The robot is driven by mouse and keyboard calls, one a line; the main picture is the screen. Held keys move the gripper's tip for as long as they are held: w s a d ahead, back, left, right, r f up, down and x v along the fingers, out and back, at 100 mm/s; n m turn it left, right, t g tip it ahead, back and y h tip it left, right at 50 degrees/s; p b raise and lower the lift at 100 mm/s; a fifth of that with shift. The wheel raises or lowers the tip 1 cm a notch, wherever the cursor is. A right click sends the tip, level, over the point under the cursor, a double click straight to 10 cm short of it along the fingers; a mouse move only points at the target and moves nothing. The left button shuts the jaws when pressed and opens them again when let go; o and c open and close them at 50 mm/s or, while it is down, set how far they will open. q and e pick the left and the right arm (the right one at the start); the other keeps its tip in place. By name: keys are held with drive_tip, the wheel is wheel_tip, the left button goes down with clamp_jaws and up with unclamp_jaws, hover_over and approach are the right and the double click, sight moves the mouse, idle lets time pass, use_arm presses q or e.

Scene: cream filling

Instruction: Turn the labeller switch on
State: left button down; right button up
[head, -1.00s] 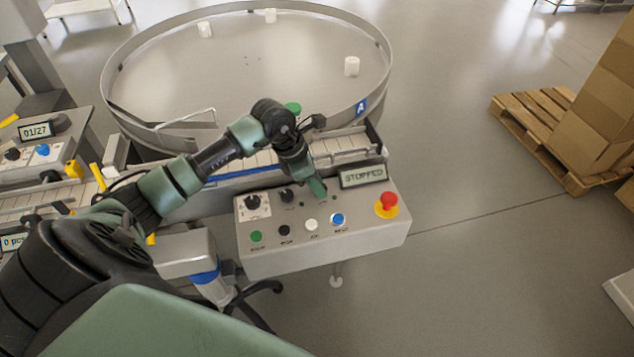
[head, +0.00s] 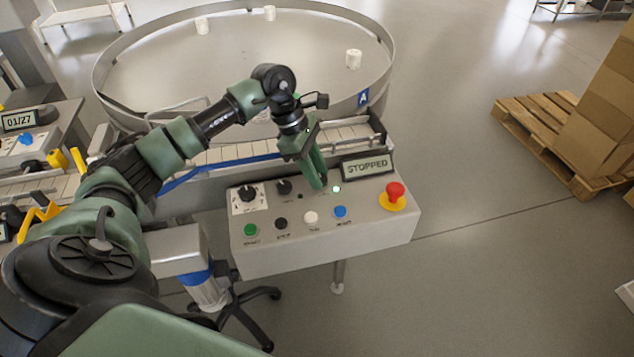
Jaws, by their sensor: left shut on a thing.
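The grey control panel (head: 300,245) stands in the middle of the head view. My left gripper (head: 318,186) reaches down to its top face, between the dark knobs and a small indicator light (head: 337,189). Its green fingers are shut on a small control there, which fits the labeller switch; the fingers hide it, so its position cannot be read. The indicator light just right of the fingertips glows whitish green. The display (head: 367,167) reads STOPPED. My right gripper is out of view.
Close to the fingers are a dark knob (head: 284,187), another knob (head: 248,193), green (head: 250,230), black (head: 281,224), white (head: 311,218) and blue (head: 340,212) buttons, and a red emergency stop (head: 395,191). A conveyor and round table (head: 375,85) lie behind.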

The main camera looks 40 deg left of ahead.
use_arm(q)
drive_tip(key=m+g+b, duration=0.1)
drive_tip(key=m+b, duration=0.1)
drive_tip(key=m, duration=0.1)
drive_tip(key=shift+w, duration=0.2)
drive_tip(key=shift+m+g+b, duration=0.5)
drive_tip(key=shift+m+b, duration=0.3)
drive_tip(key=shift+m, duration=0.4)
drive_tip(key=c, duration=1.1)
unclamp_jaws()
drive_tip(key=shift+o, duration=0.2)
drive_tip(key=v, duration=0.8)
drive_tip(key=shift+b, duration=0.45)
drive_tip(key=shift+f, duration=0.1)
